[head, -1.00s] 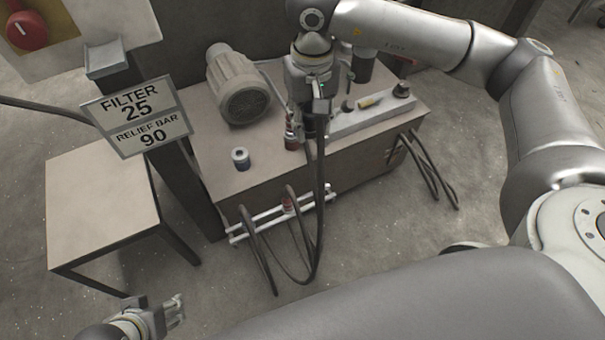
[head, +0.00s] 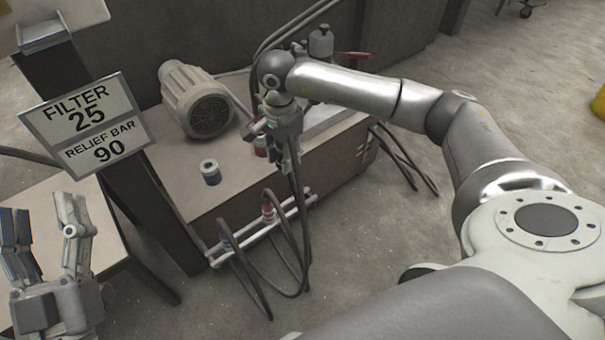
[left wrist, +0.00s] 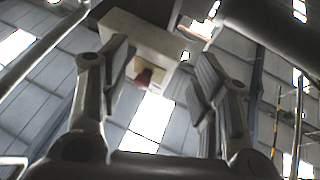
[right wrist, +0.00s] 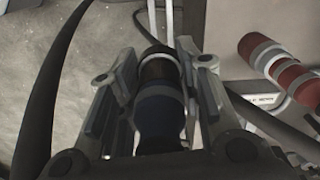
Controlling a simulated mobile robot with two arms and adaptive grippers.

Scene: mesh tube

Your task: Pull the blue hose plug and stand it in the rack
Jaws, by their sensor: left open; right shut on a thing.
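My right gripper (head: 283,150) is above the front edge of the bench, shut on the dark blue hose plug (right wrist: 160,110). The plug lies between its fingers in the right wrist view, and a dark hose (head: 297,190) hangs below the gripper in the head view. The white rack (head: 250,240) runs along the bench front. A red plug (head: 268,212) and a bluish plug (head: 225,238) stand at it. A blue port (head: 210,172) with a pale top is on the bench. A red port (head: 261,147) is partly hidden behind the right gripper. My left gripper (head: 43,210) is open and empty.
A motor (head: 197,100) stands on the bench (head: 180,200). A sign (head: 88,120) on a dark post and a side table (head: 110,235) are at left. Dark hoses loop in front of the rack. The floor (head: 370,250) to the right is clear.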

